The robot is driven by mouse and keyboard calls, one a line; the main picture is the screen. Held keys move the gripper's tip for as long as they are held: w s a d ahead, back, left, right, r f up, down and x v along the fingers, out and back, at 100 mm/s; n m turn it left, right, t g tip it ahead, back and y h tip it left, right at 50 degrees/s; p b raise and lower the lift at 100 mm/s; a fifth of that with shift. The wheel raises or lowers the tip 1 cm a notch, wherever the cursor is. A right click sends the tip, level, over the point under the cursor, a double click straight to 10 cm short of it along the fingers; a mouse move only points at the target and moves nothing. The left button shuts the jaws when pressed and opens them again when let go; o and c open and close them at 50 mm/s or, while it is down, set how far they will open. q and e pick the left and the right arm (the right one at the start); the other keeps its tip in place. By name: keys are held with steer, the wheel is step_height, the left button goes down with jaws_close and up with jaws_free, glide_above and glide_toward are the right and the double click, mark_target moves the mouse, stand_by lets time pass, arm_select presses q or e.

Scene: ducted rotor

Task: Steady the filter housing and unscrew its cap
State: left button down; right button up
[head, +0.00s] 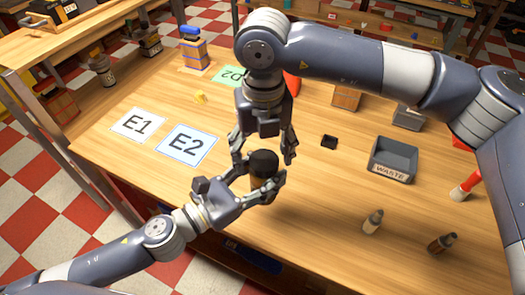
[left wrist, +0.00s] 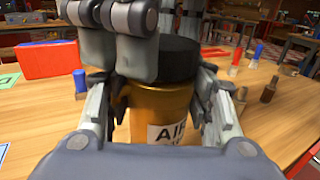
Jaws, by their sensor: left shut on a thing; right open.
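The filter housing (left wrist: 150,103) is an amber-gold cylinder with a white label reading "AI…", standing upright. In the head view it is mostly hidden by its black cap and the fingers. The black cap (head: 263,162) sits on top of it; it also shows in the left wrist view (left wrist: 181,60). My left gripper (head: 258,181) is shut on the housing, one finger on each side below the cap. My right gripper (head: 264,152) points down from above, open, with its fingers apart around the cap. I cannot tell whether they touch it.
Cards E1 (head: 136,124) and E2 (head: 188,144) lie left. Two small bottles, one pale (head: 372,222) and one brown (head: 441,243), stand near the front right. The table front is mostly clear.

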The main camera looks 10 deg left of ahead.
step_height(320, 180, up, 4)
steer(key=shift+r, duration=0.2)
steer(key=shift+c, duration=0.4)
steer(key=r+m, duration=0.1)
steer(key=m, duration=0.2)
steer(key=shift+r+m, duration=0.35)
steer(key=shift+m, duration=0.05)
steer(key=m, duration=0.2)
steer(key=r+m, duration=0.1)
steer(key=shift+s+r+m, duration=0.15)
steer(key=shift+r+m, duration=0.05)
steer(key=shift+m, duration=0.2)
steer(key=shift+d+f, duration=0.1)
steer(key=shift+f, duration=3.8)
steer(key=c, duration=1)
steer(key=o, duration=1.1)
